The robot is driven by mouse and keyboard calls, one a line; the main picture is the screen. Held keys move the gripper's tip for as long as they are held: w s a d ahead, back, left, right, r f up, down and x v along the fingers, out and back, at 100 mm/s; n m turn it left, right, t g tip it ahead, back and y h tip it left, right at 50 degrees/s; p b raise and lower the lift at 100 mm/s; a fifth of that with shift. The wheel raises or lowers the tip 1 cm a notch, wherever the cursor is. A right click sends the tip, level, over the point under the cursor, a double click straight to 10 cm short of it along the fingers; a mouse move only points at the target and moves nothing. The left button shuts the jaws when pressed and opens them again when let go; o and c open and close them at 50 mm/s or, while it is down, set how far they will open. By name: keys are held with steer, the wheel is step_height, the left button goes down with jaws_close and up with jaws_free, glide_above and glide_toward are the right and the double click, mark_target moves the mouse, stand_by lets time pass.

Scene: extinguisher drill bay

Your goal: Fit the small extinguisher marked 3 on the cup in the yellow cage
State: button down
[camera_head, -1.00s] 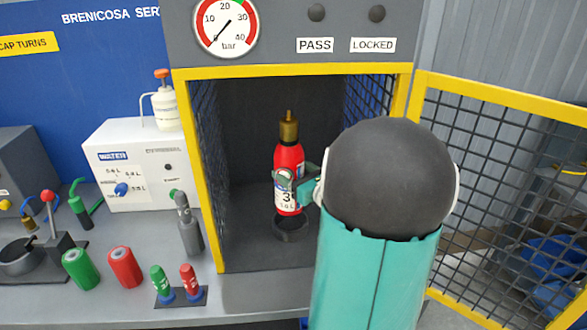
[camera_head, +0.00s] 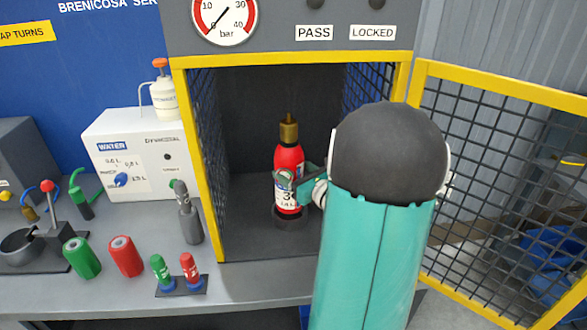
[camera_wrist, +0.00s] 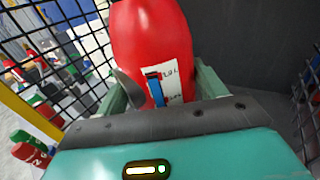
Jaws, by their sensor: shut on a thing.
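The small red extinguisher marked 3 (camera_head: 289,163) stands upright inside the yellow cage (camera_head: 212,170), with a brass top and a white label. My gripper (camera_head: 287,184) is shut around its body from the right. The dark round cup (camera_head: 290,219) is on the cage floor directly under the extinguisher. The extinguisher's lower end meets the cup's rim in the head view; I cannot tell how deep it sits. In the wrist view the red body (camera_wrist: 150,45) is between my gripper's fingers (camera_wrist: 160,90), its lower end hidden.
The cage door (camera_head: 505,150) is swung open to the right, near my arm. A grey cylinder (camera_head: 189,220) stands outside the cage's left wall. Green (camera_head: 82,257) and red (camera_head: 126,256) cylinders and a small two-piece stand (camera_head: 180,287) are on the bench at left.

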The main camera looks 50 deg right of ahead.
steer(key=shift+w+f, duration=0.1)
steer(key=shift+f, duration=2.25)
steer(key=shift+c, duration=0.8)
jaws_free()
steer(key=shift+o, duration=0.2)
steer(key=shift+f, duration=0.3)
steer(key=s+a, duration=0.1)
steer(key=s, duration=1.2)
steer(key=shift+s+a+r, duration=0.2)
steer(key=shift+s+a, duration=0.15)
steer(key=shift+s, duration=0.05)
